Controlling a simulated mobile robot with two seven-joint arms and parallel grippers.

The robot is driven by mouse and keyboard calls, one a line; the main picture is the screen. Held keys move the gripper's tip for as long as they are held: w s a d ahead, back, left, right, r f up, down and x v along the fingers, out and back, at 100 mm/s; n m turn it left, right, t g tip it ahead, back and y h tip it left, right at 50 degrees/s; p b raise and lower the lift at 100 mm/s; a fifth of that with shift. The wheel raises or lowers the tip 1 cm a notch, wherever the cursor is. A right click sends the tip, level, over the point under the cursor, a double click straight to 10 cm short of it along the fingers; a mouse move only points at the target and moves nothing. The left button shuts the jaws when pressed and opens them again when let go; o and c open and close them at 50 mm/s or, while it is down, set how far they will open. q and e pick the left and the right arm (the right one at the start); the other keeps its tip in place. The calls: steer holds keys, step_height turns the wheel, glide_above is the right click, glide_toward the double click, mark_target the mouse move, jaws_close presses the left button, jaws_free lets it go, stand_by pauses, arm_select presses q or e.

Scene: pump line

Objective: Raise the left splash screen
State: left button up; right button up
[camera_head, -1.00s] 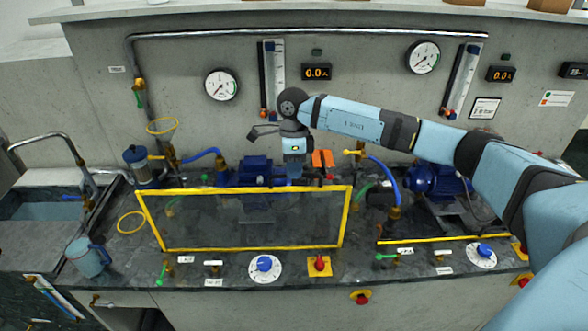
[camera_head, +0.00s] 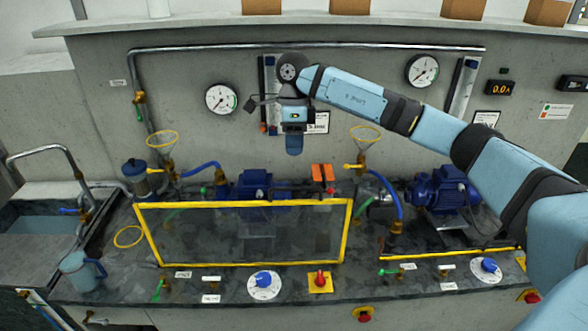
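The left splash screen (camera_head: 240,235) is a clear panel in a yellow frame. It stands up at the front of the left pump bay, with its lower edge along the bench. My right gripper (camera_head: 294,152) points down above the screen's top bar, apart from it, in front of the back wall. Its fingertips are too small and edge-on to show whether they are open or shut. Nothing shows hanging from it. My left gripper is not in view.
A blue pump (camera_head: 252,184) and an orange block (camera_head: 322,173) stand behind the screen. A blue dial (camera_head: 264,284) and red switch (camera_head: 320,281) are in front. At right, another yellow bar (camera_head: 450,251) lies low before a second pump (camera_head: 442,190). A jug (camera_head: 80,270) stands left.

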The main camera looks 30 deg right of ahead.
steer(key=shift+w+d+r, duration=0.1)
steer(key=shift+w+r, duration=0.1)
steer(key=shift+r, duration=0.9)
steer(key=shift+w+d+r, duration=0.1)
steer(key=shift+w+r, duration=0.05)
steer(key=shift+r, duration=0.9)
steer(key=shift+a+f, duration=0.1)
